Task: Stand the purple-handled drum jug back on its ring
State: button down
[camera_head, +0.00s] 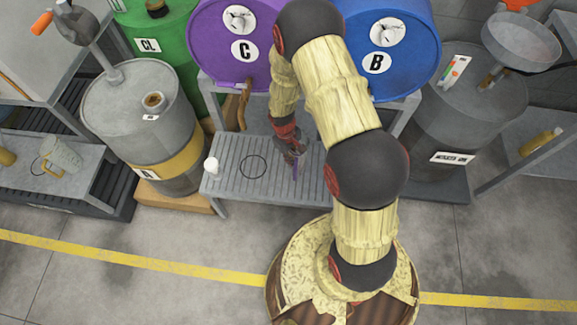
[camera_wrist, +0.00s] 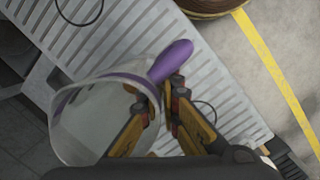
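The drum jug (camera_wrist: 85,125) has a clear, translucent body with a purple band and a purple handle (camera_wrist: 172,60). It fills the left of the wrist view. A black ring outline (camera_head: 253,166) is marked on the slatted bench, left of my gripper. Whether the jug touches the bench is unclear.
The slatted bench (camera_head: 228,188) stands below the purple drum C (camera_head: 215,50) and blue drum B (camera_head: 405,35). A small white item (camera_head: 211,165) sits at its left end. The wrist view shows another ring (camera_wrist: 205,112). Another jug (camera_head: 62,157) stands on the left bench.

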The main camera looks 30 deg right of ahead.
jog(key=shift+w+a+f+b, duration=0.15)
jog(key=shift+w+f+b, duration=0.2)
jog(key=shift+f, duration=0.5)
jog(key=shift+w+a+f+b, duration=0.15)
jog(key=shift+f+b, duration=0.35)
jog(key=shift+f, duration=0.3)
jog(key=shift+w+a+f+b, duration=0.15)
jog(key=shift+w+f+b, duration=0.2)
jog(key=shift+f, duration=0.5)
jog(key=shift+s, duration=0.1)
jog(key=shift+f, duration=0.2)
jog(key=c, duration=2)
grip_release()
jog(key=shift+c, duration=0.2)
jog(key=shift+r, duration=0.15)
